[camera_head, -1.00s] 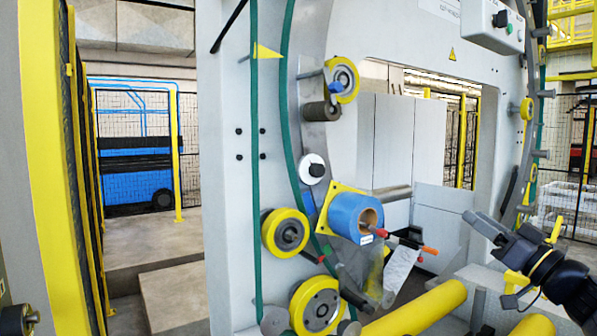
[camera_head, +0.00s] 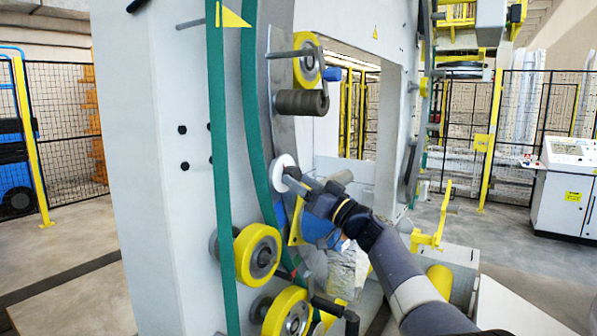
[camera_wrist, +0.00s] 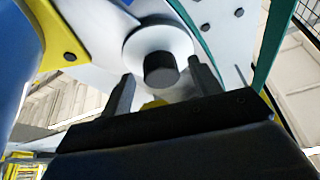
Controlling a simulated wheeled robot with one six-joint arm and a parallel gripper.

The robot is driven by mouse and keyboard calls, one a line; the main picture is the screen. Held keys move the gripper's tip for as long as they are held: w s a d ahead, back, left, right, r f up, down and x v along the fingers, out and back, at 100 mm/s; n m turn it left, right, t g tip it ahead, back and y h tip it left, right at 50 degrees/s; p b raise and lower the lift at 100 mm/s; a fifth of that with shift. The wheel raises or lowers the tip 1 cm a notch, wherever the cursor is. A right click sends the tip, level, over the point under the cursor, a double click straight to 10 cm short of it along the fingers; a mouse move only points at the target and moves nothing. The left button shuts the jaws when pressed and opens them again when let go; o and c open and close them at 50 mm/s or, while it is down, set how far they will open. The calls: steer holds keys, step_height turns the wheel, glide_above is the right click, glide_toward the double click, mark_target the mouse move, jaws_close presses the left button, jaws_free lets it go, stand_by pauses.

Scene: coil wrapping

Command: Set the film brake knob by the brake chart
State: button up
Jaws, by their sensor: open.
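The film brake knob is a dark round grip (camera_wrist: 160,69) on a white disc (camera_wrist: 158,40), ahead of my gripper in the wrist view. In the head view the white disc (camera_head: 283,163) sits on the machine's ring frame, with its dark grip partly hidden by my gripper. My gripper (camera_wrist: 163,85) is open, one finger on either side of the grip in the picture. I cannot tell whether the fingers reach around it. In the head view my gripper (camera_head: 296,184) is right at the disc. No setting marks or brake chart can be read.
Yellow rollers (camera_head: 257,252) sit below the disc, and a dark roller (camera_head: 301,102) above it. A green band (camera_head: 254,110) runs close on the left. The blue film roll (camera_head: 313,229) is partly hidden behind my arm. A control console (camera_head: 566,185) stands at the right.

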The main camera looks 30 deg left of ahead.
steer(key=shift+w+a+r, duration=0.1)
steer(key=shift+a+r, duration=0.15)
steer(key=shift+a, duration=0.15)
steer(key=shift+c, duration=0.3)
steer(key=c, duration=0.9)
